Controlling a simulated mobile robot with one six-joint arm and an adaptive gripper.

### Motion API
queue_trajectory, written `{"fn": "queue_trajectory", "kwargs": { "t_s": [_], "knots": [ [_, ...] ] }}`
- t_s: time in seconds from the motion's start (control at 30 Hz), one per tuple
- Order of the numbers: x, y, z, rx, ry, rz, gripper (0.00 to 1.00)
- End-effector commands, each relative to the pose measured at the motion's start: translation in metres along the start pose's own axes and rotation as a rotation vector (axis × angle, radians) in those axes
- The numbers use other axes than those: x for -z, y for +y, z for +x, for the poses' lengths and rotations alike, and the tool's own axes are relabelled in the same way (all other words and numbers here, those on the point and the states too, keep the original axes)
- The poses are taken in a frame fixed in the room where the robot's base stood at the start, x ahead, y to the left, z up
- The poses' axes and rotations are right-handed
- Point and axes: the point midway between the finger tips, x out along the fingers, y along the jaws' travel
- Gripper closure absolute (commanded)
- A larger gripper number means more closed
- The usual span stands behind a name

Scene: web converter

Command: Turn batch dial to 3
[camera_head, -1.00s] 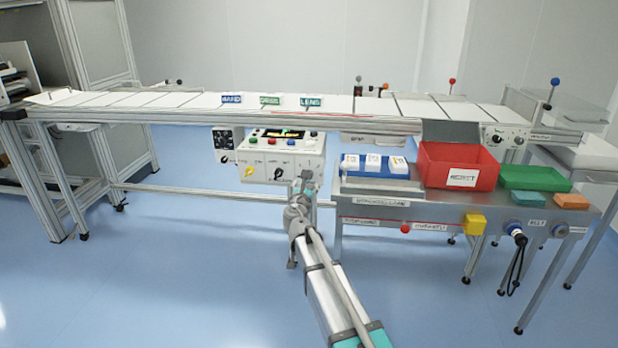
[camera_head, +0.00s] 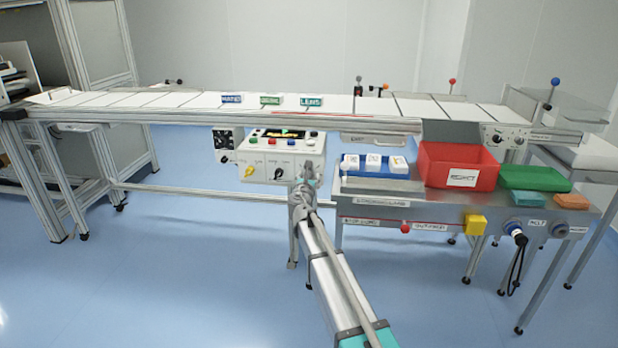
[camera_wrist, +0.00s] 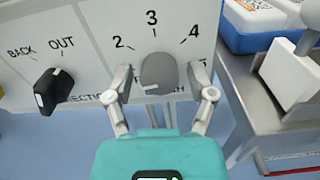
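The batch dial (camera_wrist: 158,73) is a grey knob on the white panel in the wrist view, below the printed numbers 2, 3 and 4. A short white mark shows low on its face, left of centre. My gripper (camera_wrist: 160,78) is open, with one finger on each side of the dial. A narrow gap shows at the left finger; contact at the right finger cannot be told. In the head view my gripper (camera_head: 308,170) is at the right end of the control box (camera_head: 262,160) and hides the dial.
A black selector knob (camera_wrist: 52,88) marked BACK and OUT sits left of the dial. A blue tray (camera_wrist: 255,28) and a metal side table (camera_wrist: 243,95) are close on the right. The conveyor (camera_head: 180,101) runs above the control box.

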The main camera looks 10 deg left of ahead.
Motion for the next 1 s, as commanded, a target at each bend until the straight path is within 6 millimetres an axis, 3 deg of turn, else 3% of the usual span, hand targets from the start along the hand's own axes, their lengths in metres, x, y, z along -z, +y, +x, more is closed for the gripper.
{"fn": "queue_trajectory", "kwargs": {
  "t_s": [0.03,0.3,0.33,0.67,1.0],
  "knots": [
    [0.0000,0.0001,-0.0001,0.000,0.000,0.000,0.47],
    [0.0000,0.0001,-0.0001,0.000,0.000,0.000,0.98],
    [0.0000,0.0001,-0.0001,0.000,0.000,0.000,1.00],
    [0.0000,-0.0003,-0.0001,0.001,0.000,0.029,1.00],
    [-0.0001,0.0001,0.0001,0.001,0.000,0.197,1.00]
  ]
}}
